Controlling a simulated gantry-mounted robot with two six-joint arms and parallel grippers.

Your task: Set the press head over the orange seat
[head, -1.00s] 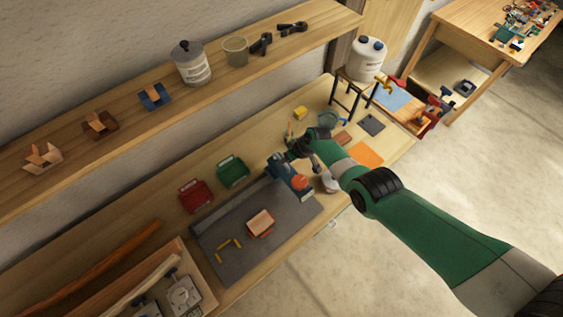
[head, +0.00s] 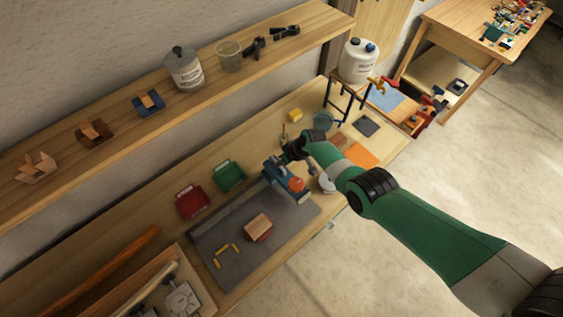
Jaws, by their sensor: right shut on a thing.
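A small blue press (head: 280,176) stands at the right end of the grey mat. A round orange part (head: 296,184), which looks like the orange seat, shows at its front right. My right gripper (head: 287,157) is at the back upper end of the press, shut on a part of it. That part is mostly hidden by the gripper, so I cannot tell it clearly from the press head. Whether the head is over the orange part is too small to tell. My left gripper is out of view.
A wooden block with a red base (head: 258,228) and several yellow pegs (head: 226,256) lie on the grey mat (head: 205,237). Red (head: 192,203) and green (head: 229,176) bins stand behind it. An orange sheet (head: 362,156) lies at right, beyond my arm.

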